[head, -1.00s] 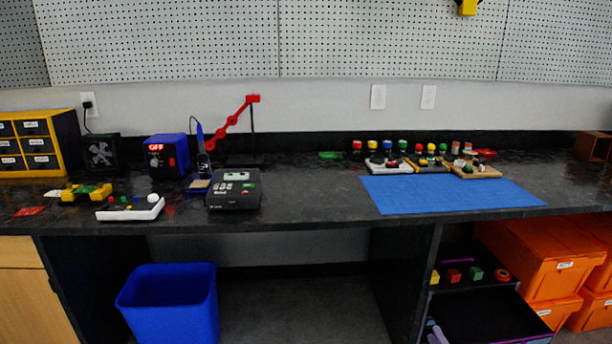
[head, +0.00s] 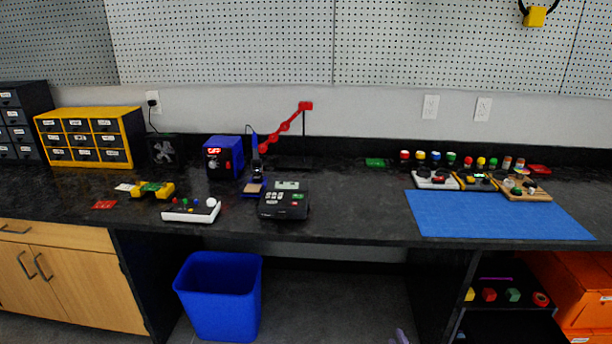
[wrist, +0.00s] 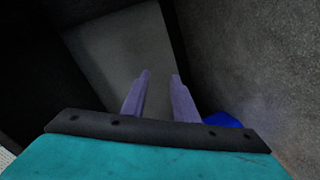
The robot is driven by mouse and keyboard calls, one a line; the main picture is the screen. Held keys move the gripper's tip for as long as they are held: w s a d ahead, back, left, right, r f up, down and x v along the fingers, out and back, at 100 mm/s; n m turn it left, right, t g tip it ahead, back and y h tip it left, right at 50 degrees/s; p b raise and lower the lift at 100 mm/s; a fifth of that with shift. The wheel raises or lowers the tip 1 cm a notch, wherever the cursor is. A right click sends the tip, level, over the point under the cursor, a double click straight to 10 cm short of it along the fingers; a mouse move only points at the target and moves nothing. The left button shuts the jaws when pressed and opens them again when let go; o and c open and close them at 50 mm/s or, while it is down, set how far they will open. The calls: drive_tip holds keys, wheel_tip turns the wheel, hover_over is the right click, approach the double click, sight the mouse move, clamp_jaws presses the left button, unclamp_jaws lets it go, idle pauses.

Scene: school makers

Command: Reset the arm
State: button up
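My gripper (wrist: 158,85) shows in the wrist view as two purple fingers standing apart, with nothing between them. It is open and points at a grey surface under dark panels. In the head view only a small purple tip of my gripper (head: 400,336) shows at the bottom edge, below the bench. The rest of the arm is out of the head view.
The black bench (head: 340,215) carries a blue mat (head: 495,214), a black device (head: 284,203), a blue soldering station (head: 223,157) and yellow drawers (head: 90,137). Below are a blue bin (head: 220,296), a shelf and orange boxes (head: 575,290). The space beside the bin is free.

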drive_tip(key=s+a+f+m+g+p, duration=0.3)
drive_tip(key=s+a+g+p, duration=0.15)
drive_tip(key=s, duration=0.25)
drive_tip(key=s+a+f+m+g+p, duration=0.2)
drive_tip(key=s+a+f+g+p, duration=0.15)
drive_tip(key=s+a+g, duration=0.2)
drive_tip(key=s+a+m+g, duration=0.2)
drive_tip(key=s+m+g, duration=0.1)
drive_tip(key=s, duration=0.8)
drive_tip(key=s+a+m+g, duration=0.1)
drive_tip(key=s+m+g, duration=0.2)
drive_tip(key=s, duration=0.9)
drive_tip(key=g, duration=0.3)
drive_tip(key=shift+a+r+m+y+b, duration=0.2)
drive_tip(key=shift+a+m+y+b, duration=0.1)
drive_tip(key=shift+a+m+y, duration=0.1)
drive_tip(key=shift+d, duration=0.15)
